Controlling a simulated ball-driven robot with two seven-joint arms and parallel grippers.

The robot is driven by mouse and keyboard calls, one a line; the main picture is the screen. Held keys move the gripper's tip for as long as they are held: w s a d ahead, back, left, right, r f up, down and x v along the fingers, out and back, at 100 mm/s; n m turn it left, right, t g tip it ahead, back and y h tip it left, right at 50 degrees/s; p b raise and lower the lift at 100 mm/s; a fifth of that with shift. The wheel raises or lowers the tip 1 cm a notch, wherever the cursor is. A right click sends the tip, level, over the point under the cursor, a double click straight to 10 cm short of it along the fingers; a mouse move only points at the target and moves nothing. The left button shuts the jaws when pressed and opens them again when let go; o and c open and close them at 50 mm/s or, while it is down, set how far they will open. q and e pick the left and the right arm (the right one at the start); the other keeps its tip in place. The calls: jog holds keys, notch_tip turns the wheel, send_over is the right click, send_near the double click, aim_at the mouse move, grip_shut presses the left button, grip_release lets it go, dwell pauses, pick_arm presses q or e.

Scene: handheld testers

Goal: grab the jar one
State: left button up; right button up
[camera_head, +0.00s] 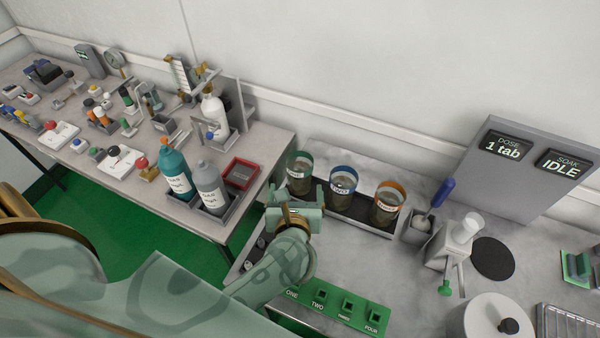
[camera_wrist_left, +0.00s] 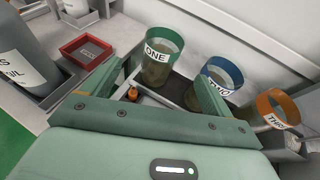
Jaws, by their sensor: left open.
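Jar one (camera_head: 298,182) is a clear jar with a green rim and a label reading ONE, upright at the left end of a dark tray (camera_head: 400,222). It also shows in the left wrist view (camera_wrist_left: 156,72), ahead of the fingers. My left gripper (camera_head: 297,194) is open and empty, just in front of jar one. In the left wrist view its two fingers (camera_wrist_left: 160,80) are spread, with jar one beyond and between them; contact cannot be told. Jar one's lower part is partly hidden by the gripper in the head view. My right gripper is not in view.
Blue-rimmed jar two (camera_head: 341,190) and orange-rimmed jar three (camera_head: 386,204) stand to the right. A cup with a blue-handled tool (camera_head: 416,230) is beyond them. Bottles (camera_head: 210,186) and a red tray (camera_head: 240,174) are left. A green numbered block (camera_head: 345,309) is in front.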

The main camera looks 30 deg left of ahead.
aim_at(297, 173)
pick_arm(q)
jog(key=x, duration=0.6)
jog(key=shift+w+f+b, duration=0.1)
jog(key=shift+f+b, duration=0.1)
jog(key=shift+b, duration=0.2)
jog(key=shift+w+a+f, duration=0.15)
jog(key=shift+w+a, duration=0.1)
jog(key=shift+w, duration=0.2)
jog(key=x, duration=0.1)
jog(key=b+x, duration=0.1)
jog(key=x, duration=0.3)
jog(key=shift+w+d+f+b, duration=0.15)
jog(key=shift+d+f+b, duration=0.15)
jog(key=shift+r, duration=0.1)
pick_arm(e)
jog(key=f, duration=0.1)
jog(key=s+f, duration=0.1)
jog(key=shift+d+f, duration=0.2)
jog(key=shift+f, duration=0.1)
pick_arm(q)
jog(key=c, duration=1.2)
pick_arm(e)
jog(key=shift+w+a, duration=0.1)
